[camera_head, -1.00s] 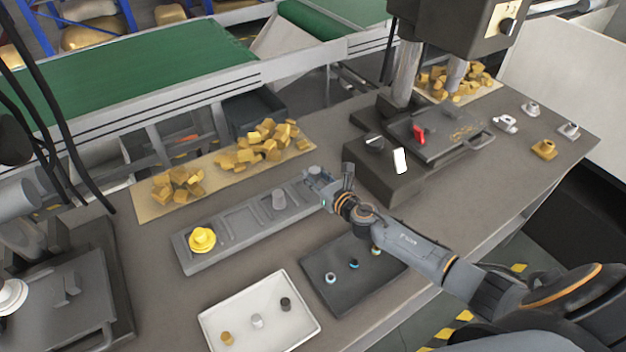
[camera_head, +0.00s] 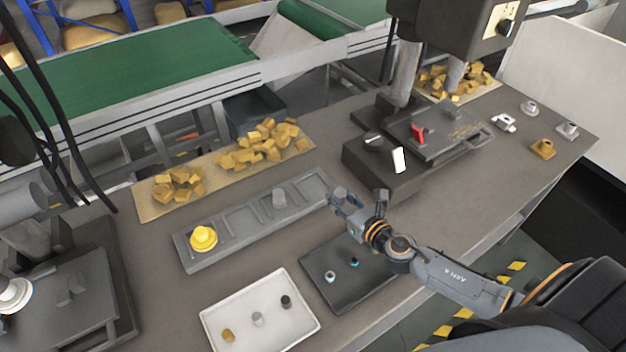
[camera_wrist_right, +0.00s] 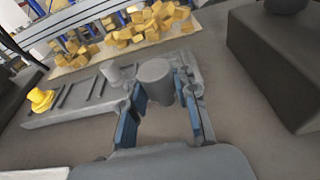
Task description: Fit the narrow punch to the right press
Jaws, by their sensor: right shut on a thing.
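A grey cylindrical punch (camera_wrist_right: 157,82) is held between the blue-padded fingers of my right gripper (camera_wrist_right: 163,105). In the head view the punch (camera_head: 338,193) and right gripper (camera_head: 347,203) are just off the right end of the grey rack (camera_head: 222,254). Another grey punch (camera_head: 279,198) stands in the rack, and a yellow one (camera_head: 203,238) sits at its left end. The right press (camera_head: 375,178) stands behind and right of the gripper, with a red-handled part (camera_head: 418,134) on its plate and a ram (camera_head: 455,73) above. My left gripper is not in view.
A dark mat (camera_head: 345,297) with small pieces and a white tray (camera_head: 263,341) lie in front. Gold blocks (camera_head: 265,146) lie behind the rack. Small fittings (camera_head: 542,149) stand at the table's right. Another press (camera_head: 65,310) is at the left.

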